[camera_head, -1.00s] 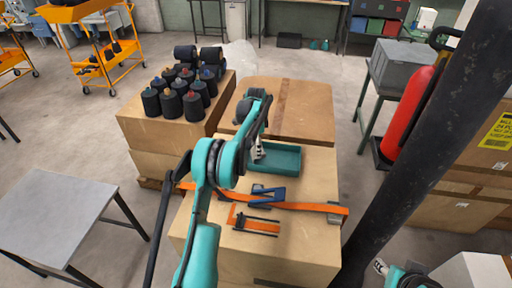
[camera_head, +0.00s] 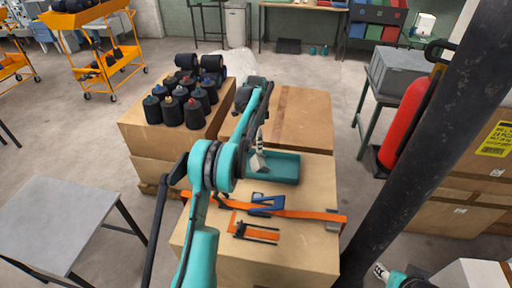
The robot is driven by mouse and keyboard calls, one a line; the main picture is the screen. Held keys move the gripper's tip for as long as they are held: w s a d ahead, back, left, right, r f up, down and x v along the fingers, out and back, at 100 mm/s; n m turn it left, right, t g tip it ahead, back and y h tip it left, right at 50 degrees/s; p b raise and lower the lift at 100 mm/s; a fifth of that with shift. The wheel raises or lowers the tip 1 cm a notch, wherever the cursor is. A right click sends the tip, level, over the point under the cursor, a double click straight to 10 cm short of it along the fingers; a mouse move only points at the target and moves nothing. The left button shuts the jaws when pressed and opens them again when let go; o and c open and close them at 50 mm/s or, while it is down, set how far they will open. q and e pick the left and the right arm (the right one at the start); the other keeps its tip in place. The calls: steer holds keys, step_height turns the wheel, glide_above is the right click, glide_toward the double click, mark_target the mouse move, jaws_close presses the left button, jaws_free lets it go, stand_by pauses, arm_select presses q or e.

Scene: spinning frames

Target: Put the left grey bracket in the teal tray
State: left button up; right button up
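The teal tray (camera_head: 287,170) lies on the near cardboard box, toward its back edge. My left gripper (camera_head: 258,164) points down at the tray's left end. It is small and partly hidden by my arm, so I cannot tell whether its fingers hold anything. A small grey piece (camera_head: 333,226) sits at the right end of an orange strap (camera_head: 300,214); I cannot tell whether it is a bracket. No left grey bracket shows clearly. My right gripper (camera_head: 380,271) is low at the right, beside the dark column, too small to read.
A blue piece (camera_head: 267,204) and an orange piece with dark rods (camera_head: 254,228) lie on the box near the strap. Several dark spools (camera_head: 185,105) stand on the box behind left. A grey table (camera_head: 55,220) is at the left. A red extinguisher (camera_head: 402,125) stands right.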

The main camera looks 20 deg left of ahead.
arm_select(q)
steer(key=s+d+r+n+t, duration=0.2)
steer(key=s+d+r, duration=0.3)
steer(key=s+r, duration=0.25)
steer(key=s+d+r+n+t, duration=0.1)
steer(key=s+d+r+n, duration=0.2)
steer(key=s+d+r, duration=0.35)
steer(key=s+d+f+n+t, duration=0.2)
steer(key=s+d+f, duration=0.1)
steer(key=s, duration=0.8)
steer(key=s+d+f+n+t, duration=0.2)
steer(key=s+d+f+n, duration=0.1)
steer(key=s, duration=0.8)
steer(key=shift+s+d+f+n+p, duration=0.15)
steer(key=shift+s+f+n+p, duration=0.05)
steer(key=shift+s+n+p, duration=0.1)
steer(key=shift+f, duration=0.15)
